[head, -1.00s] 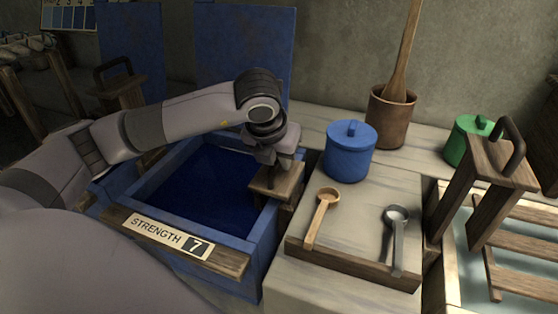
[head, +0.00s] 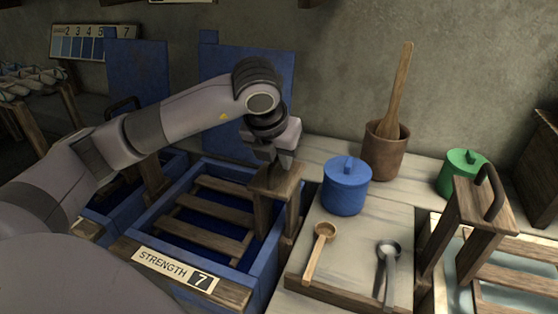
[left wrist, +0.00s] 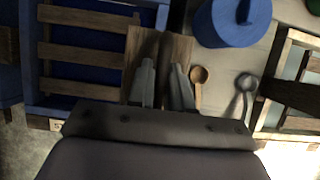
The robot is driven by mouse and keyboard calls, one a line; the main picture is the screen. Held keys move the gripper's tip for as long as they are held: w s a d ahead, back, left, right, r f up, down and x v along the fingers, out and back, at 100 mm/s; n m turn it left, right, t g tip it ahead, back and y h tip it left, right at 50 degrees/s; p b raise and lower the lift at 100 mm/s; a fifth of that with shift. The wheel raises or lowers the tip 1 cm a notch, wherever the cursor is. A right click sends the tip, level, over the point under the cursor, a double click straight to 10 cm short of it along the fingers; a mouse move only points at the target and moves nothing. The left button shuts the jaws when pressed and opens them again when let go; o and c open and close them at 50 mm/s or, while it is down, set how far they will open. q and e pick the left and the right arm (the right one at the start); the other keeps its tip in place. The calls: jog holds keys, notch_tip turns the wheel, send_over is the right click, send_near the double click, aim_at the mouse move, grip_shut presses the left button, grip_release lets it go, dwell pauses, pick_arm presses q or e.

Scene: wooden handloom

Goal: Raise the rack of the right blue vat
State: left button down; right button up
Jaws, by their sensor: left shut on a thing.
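The right blue vat (head: 263,272) holds dark blue liquid and carries a "STRENGTH 7" plate (head: 175,268). Its wooden slatted rack (head: 203,208) shows at the top of the vat, above the liquid. The rack's wooden post (head: 292,208) rises at the right side of the vat. My left gripper (head: 283,163) is at the top of this post, shut on the rack's handle, which the fingers mostly hide. In the left wrist view the fingers (left wrist: 161,85) come down over the post's wooden top, with the slats to the left. My right gripper is not in view.
A blue lidded pot (head: 345,187), a wooden spoon (head: 319,250) and a metal ladle (head: 388,270) are right of the vat. A brown pot (head: 385,152) holds a paddle. A green pot (head: 461,172) and another rack (head: 460,225) stand farther right. Blue lids (head: 222,95) stand behind.

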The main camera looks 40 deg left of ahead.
pick_arm(q)
notch_tip(320, 180, up, 2)
jog(key=shift+r+p, duration=0.2)
jog(key=shift+p, duration=0.3)
notch_tip(320, 180, up, 2)
jog(key=shift+r+p, duration=0.2)
jog(key=shift+p, duration=0.55)
jog(key=shift+w+r, duration=0.1)
jog(key=shift+r, duration=0.2)
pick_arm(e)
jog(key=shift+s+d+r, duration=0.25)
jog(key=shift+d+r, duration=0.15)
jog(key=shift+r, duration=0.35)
pick_arm(q)
grip_release()
jog(key=shift+f, duration=0.1)
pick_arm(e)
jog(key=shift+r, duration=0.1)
pick_arm(q)
notch_tip(320, 180, up, 7)
jog(key=p, duration=0.4)
jog(key=shift+p, duration=0.3)
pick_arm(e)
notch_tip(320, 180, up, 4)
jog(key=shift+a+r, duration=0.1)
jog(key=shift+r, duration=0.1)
